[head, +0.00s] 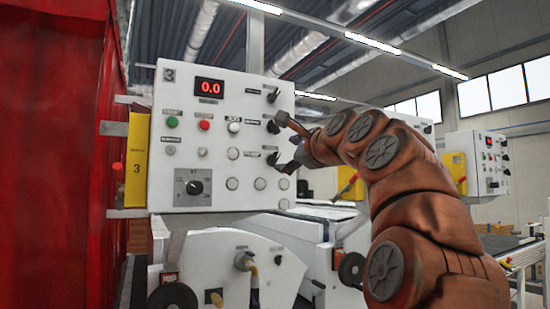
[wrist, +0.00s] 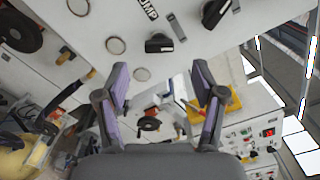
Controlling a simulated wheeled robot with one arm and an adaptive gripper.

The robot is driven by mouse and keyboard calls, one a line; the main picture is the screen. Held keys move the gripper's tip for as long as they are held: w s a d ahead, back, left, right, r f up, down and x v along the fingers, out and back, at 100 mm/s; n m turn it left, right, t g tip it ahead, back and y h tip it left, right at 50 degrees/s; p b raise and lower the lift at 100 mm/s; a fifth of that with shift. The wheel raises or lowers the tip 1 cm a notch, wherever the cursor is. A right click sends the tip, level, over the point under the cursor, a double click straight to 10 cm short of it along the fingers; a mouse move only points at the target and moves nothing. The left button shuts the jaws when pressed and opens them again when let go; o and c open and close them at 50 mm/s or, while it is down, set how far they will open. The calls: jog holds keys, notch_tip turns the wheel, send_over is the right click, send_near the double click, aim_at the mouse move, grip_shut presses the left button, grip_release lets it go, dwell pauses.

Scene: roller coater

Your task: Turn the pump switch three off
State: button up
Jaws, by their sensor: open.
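The white control panel (head: 215,85) marked 3 faces me in the head view. Black switches line its right side: an upper one (head: 272,96), a middle one (head: 273,127) and a lower one (head: 273,158). In the wrist view a black switch (wrist: 158,43) sits beside a label ending in "UMP" on the panel face (wrist: 85,30). My gripper (wrist: 160,78) is open and empty, its purple-lined fingers apart below that switch in the picture. In the head view my gripper (head: 290,160) is at the panel's right edge near the lower switch; contact cannot be told.
The panel also bears a red 0.0 display (head: 210,87), push buttons and a rotary selector (head: 194,187). A yellow holder (head: 137,160) is left of it. A white machine housing (head: 225,265) stands below. Another panel (head: 485,160) stands at the right.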

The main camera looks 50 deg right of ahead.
aim_at(274, 157)
jog(key=shift+p+x, duration=1)
jog(key=shift+x, duration=2.8)
jog(key=shift+c, duration=0.2)
jog(key=c, duration=1.1)
jog(key=shift+a, duration=0.1)
